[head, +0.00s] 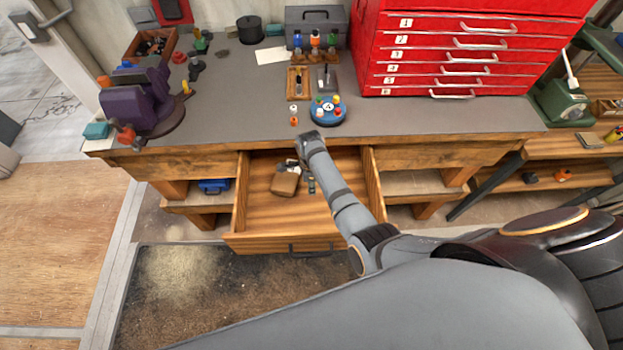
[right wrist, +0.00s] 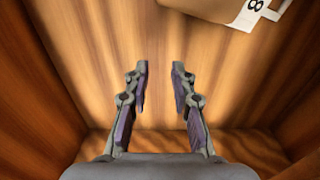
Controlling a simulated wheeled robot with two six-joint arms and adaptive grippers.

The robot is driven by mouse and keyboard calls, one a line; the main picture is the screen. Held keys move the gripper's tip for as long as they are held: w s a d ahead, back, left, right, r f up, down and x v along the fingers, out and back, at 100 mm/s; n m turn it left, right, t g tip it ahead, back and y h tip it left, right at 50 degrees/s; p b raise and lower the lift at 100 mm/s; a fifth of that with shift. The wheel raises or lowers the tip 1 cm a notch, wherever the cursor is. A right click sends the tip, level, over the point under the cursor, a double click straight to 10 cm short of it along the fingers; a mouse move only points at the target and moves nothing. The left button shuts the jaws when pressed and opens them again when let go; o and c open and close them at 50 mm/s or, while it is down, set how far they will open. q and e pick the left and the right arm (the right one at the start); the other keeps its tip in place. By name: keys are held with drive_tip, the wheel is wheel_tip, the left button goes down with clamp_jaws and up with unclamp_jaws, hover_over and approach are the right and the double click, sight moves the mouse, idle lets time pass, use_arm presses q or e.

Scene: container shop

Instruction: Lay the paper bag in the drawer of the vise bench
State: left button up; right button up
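The brown paper bag (head: 284,185) lies on the floor of the open wooden drawer (head: 335,208) in the vise bench. In the right wrist view the bag (right wrist: 205,8) shows at the top edge, with a white label marked 8. My right gripper (right wrist: 158,70) is open, with its two fingers apart and nothing between them. It points down into the drawer, beside the bag and apart from it. In the head view the right gripper (head: 311,185) is partly hidden by my arm. My left gripper is not in view.
A purple vise (head: 135,98) stands at the bench's left end. A red tool chest (head: 460,50) stands at the right. A blue round holder (head: 328,110), small trays and a grey toolbox (head: 317,25) are on the bench top.

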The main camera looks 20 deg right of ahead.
wheel_tip(320, 180, up, 11)
drive_tip(key=shift+a, duration=0.1)
idle(0.9)
